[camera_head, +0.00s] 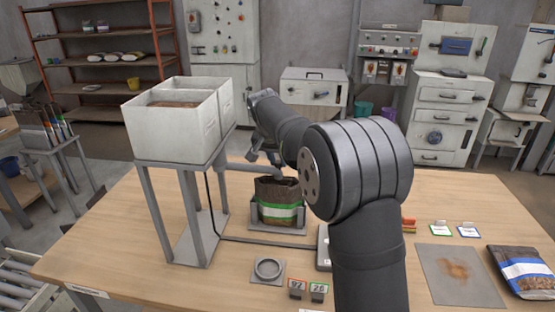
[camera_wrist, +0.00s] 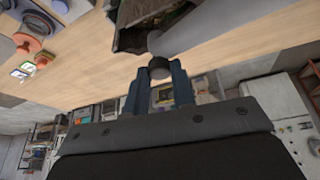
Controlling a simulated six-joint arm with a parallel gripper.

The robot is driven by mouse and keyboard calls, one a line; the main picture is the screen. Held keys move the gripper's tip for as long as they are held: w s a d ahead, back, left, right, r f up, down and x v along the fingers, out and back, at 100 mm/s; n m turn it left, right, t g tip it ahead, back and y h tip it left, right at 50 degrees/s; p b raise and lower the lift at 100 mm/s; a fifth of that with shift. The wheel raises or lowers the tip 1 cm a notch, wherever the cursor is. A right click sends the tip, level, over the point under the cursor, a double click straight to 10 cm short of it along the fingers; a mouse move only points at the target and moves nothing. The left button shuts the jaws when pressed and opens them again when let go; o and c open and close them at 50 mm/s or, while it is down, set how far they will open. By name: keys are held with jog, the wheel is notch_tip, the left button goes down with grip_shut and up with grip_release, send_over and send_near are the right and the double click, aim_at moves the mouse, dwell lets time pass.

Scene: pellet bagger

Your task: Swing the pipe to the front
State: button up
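The grey pipe (camera_head: 250,167) runs right from under the white hopper (camera_head: 172,140), and its end bends down over the open bag. The brown bag (camera_head: 279,191) with a green and white band stands upright in a grey holder. My gripper (camera_head: 263,158) is at the pipe, and its fingertips are hard to make out in the head view. In the wrist view my gripper (camera_wrist: 159,68) has two dark blue fingers, one each side of a dark round knob (camera_wrist: 158,72) close to the grey pipe end (camera_wrist: 156,42). I cannot tell whether the fingers press on it.
The hopper stand (camera_head: 192,230) is left of the bag. The table's front left is clear.

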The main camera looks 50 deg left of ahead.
jog(key=shift+s+d, duration=0.1)
jog(key=shift+d, duration=0.05)
grip_shut()
jog(key=s+d+m+h, duration=0.4)
jog(key=s+d+m, duration=0.6)
jog(key=d+m, duration=0.1)
jog(key=shift+d, duration=0.55)
jog(key=shift+f, duration=0.1)
jog(key=o, duration=0.9)
grip_release()
